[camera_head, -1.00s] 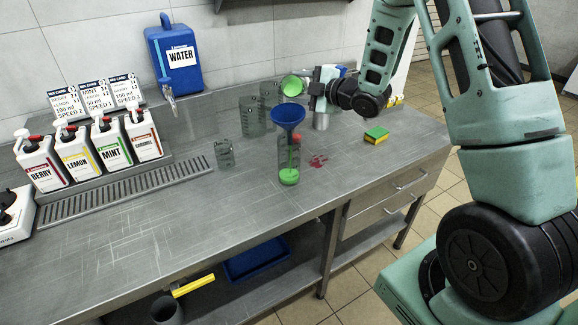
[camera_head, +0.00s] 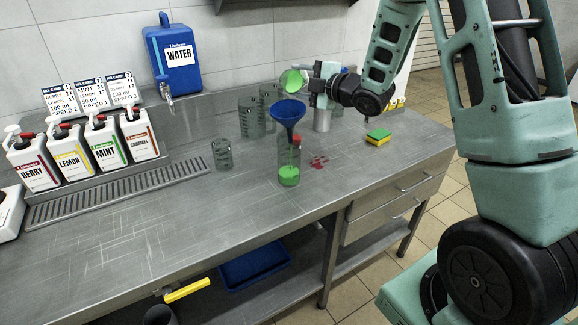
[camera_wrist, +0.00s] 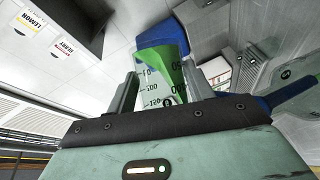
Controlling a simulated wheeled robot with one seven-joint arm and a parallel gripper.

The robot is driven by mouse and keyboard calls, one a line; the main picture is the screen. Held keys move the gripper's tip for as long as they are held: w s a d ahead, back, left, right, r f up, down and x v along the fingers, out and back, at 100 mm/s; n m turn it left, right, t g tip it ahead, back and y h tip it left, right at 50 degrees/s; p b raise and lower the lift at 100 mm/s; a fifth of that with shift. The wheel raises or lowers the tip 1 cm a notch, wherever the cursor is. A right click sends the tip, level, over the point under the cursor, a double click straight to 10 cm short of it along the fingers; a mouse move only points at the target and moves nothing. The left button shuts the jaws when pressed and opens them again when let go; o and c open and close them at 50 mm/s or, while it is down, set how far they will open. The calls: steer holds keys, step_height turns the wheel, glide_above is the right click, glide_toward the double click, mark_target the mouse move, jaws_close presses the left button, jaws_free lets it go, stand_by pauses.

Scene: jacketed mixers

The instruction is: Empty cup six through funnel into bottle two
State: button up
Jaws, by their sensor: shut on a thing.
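My gripper (camera_head: 308,84) is shut on a tilted clear cup (camera_head: 292,80) with green liquid, held above the funnel's right side. The cup shows between the fingers in the wrist view (camera_wrist: 163,85), with measuring marks and green liquid toward its mouth. The blue funnel (camera_head: 288,110) sits upright in the mouth of a clear bottle (camera_head: 284,158). A thin green stream shows inside the bottle, and green liquid (camera_head: 289,175) lies at its bottom. The number on the cup and on the bottle cannot be read.
Clear measuring cups stand behind the funnel (camera_head: 252,118) and to its left (camera_head: 222,154). A yellow-green sponge (camera_head: 378,134) and a red spill (camera_head: 319,162) lie to the right. Syrup jugs (camera_head: 104,145) and a blue water container (camera_head: 174,58) stand at left and back. The front counter is clear.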

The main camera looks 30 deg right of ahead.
mark_target(299, 72)
steer(key=shift+s+a+r+n+t+b, duration=0.15)
steer(key=shift+r+n+t+b, duration=0.4)
steer(key=shift+b, duration=1.55)
steer(key=shift+s+a+r+n+t+b, duration=0.2)
steer(key=shift+n+b, duration=0.65)
steer(key=shift+b, duration=1.2)
steer(key=shift+s+a+r+n+t+y+b, duration=0.2)
steer(key=shift+n+b, duration=0.45)
steer(key=shift+b, duration=1.2)
steer(key=shift+s+a+r+n+t+y+b, duration=0.1)
steer(key=shift+r+n+t+y+b, duration=0.45)
steer(key=shift+b, duration=1.25)
steer(key=shift+s+a+f+n+y+b, duration=0.15)
steer(key=shift+n+b, duration=0.65)
steer(key=shift+b, duration=1.05)
steer(key=shift+w+d+r+m+p, duration=0.1)
steer(key=shift+d+r+m+p, duration=0.15)
steer(key=shift+p, duration=1)
